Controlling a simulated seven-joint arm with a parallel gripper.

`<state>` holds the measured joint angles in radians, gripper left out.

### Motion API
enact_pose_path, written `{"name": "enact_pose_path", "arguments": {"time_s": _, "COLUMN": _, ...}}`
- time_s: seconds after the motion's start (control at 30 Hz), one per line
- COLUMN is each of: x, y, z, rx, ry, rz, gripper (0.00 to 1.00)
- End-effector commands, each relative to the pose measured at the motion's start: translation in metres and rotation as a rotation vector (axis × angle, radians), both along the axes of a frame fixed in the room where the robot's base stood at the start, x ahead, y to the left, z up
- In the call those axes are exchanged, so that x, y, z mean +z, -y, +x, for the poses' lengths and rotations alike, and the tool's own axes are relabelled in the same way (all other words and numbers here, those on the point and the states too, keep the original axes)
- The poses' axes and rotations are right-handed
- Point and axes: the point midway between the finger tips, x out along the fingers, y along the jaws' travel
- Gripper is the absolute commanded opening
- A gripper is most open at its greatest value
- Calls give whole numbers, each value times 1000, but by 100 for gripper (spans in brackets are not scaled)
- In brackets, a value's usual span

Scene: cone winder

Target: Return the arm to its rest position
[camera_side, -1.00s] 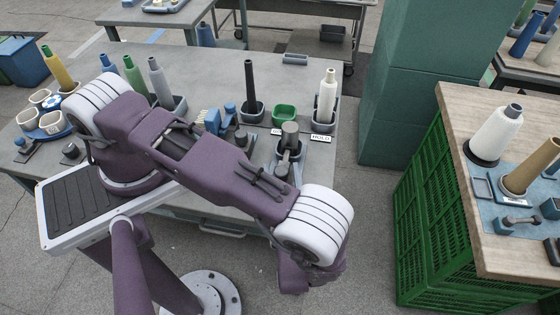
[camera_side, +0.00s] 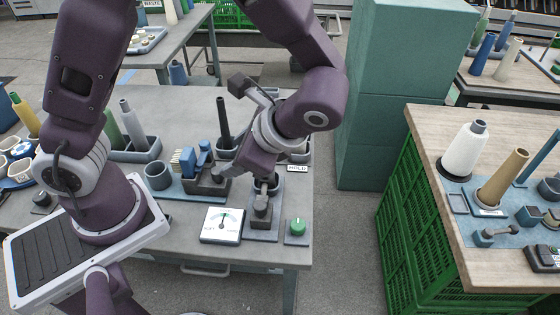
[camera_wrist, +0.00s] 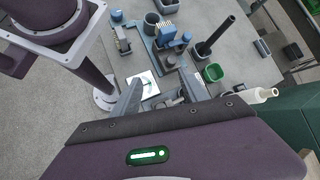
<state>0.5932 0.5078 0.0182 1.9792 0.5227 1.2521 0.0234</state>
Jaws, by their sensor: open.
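My gripper (camera_side: 226,172) is over the grey workbench (camera_side: 190,102), pointing down and to the left from my bent wrist. Its fingers are hard to pick out there against the dark fittings behind. In the wrist view my gripper (camera_wrist: 162,98) has its two grey fingers spread apart, with nothing held between them. A white dial panel (camera_wrist: 143,85) shows beyond the fingers. The same dial panel (camera_side: 222,224) lies on the bench's near side. My forearm comes down from the top of the side view and hides part of the bench's back.
A green knob (camera_side: 297,227) sits at the bench's near right. A black cone (camera_side: 223,115) stands close to my gripper. A green bin (camera_wrist: 213,72) is on the bench. A tall green cabinet (camera_side: 385,120) rises right of my wrist. A wooden-topped table (camera_side: 437,135) holds a white cone (camera_side: 465,150).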

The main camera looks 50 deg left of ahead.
Motion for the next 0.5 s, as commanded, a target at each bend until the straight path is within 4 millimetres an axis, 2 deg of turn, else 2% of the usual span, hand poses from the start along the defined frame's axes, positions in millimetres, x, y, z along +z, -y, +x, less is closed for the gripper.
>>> {"name": "enact_pose_path", "arguments": {"time_s": 0.03, "x": 22, "y": -7, "z": -7, "rx": 94, "ry": 76, "rz": -100, "gripper": 52}}
{"name": "enact_pose_path", "arguments": {"time_s": 0.2, "x": 78, "y": -20, "z": -42, "rx": 397, "ry": 367, "rz": -429, "gripper": 52}}
{"name": "enact_pose_path", "arguments": {"time_s": 0.33, "x": 106, "y": -21, "z": -66, "rx": 579, "ry": 616, "rz": -635, "gripper": 52}}
{"name": "enact_pose_path", "arguments": {"time_s": 0.5, "x": 122, "y": -19, "z": -82, "rx": 703, "ry": 842, "rz": -786, "gripper": 52}}
